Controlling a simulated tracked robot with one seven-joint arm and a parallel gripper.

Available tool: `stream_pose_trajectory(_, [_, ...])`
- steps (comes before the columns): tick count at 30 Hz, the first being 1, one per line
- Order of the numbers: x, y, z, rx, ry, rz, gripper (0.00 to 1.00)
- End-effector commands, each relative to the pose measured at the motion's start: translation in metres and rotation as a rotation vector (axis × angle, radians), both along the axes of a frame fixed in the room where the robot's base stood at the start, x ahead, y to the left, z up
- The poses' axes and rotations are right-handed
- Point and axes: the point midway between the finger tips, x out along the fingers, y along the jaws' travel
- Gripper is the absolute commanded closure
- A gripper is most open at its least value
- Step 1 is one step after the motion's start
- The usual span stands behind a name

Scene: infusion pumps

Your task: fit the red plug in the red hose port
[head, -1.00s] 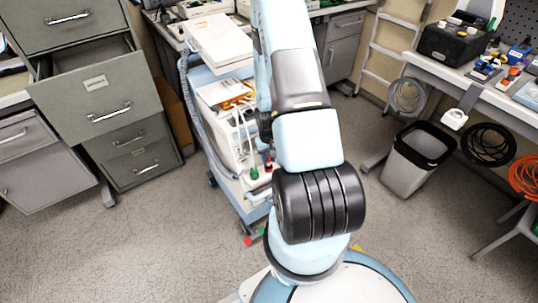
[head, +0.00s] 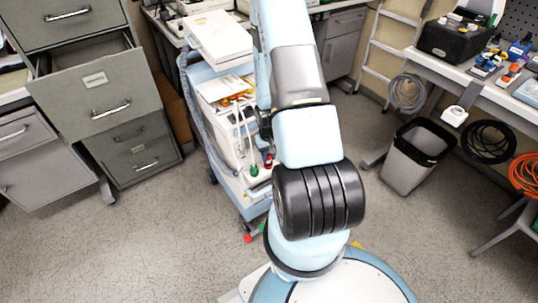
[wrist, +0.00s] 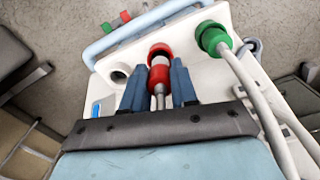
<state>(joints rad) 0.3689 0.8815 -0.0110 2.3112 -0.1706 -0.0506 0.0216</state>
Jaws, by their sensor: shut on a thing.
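My gripper (wrist: 158,88) is shut on the red plug (wrist: 158,75), its two blue fingers on either side of it. A red ring (wrist: 160,49) shows just past the plug on the white pump housing. The plug is close to that ring and roughly lined up with it; I cannot tell whether they touch or how deep it sits. In the head view the red part (head: 268,164) shows small on the cart; my arm hides most of the gripper.
A green plug (wrist: 213,38) with a white hose sits right of the red ring. An empty dark port (wrist: 120,73) lies left of it. A light blue rail (wrist: 140,24) runs beyond. The pump cart (head: 245,195) stands beside my base; a bin (head: 411,160) is to the right.

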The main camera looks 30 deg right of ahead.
Motion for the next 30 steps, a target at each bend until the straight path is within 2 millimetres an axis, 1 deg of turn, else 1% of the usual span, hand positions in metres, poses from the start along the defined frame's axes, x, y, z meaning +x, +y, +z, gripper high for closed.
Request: stream_pose_trajectory(30, [0.000, 0.000, -0.021, 0.000, 0.000, 0.000, 1.00])
